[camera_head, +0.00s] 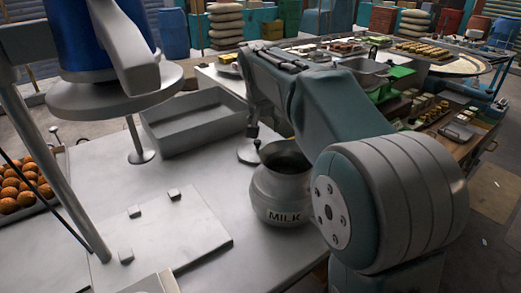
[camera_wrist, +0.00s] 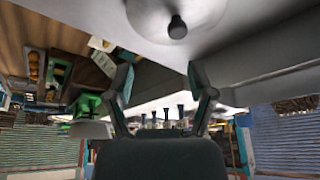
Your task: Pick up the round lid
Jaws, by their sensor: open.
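The round lid is a grey metal disc with a dark knob in its middle. In the wrist view the lid (camera_wrist: 150,18) is at the top edge, cut off by the frame, with its knob pointing into view. In the head view the lid (camera_head: 246,154) lies flat on the metal table behind the milk jar, partly hidden by my arm. My gripper (camera_wrist: 162,88) is open and empty, its two fingers spread wide in the wrist view. The lid's knob is apart from both fingers. In the head view my forearm hides much of the gripper area.
The milk jar (camera_head: 283,194), open at the top, stands on the table (camera_head: 185,182) close to my arm. A grey tray (camera_head: 195,122) lies behind it. A blue machine (camera_head: 95,35) rises at left. A flat panel (camera_head: 165,232) with small blocks lies in front.

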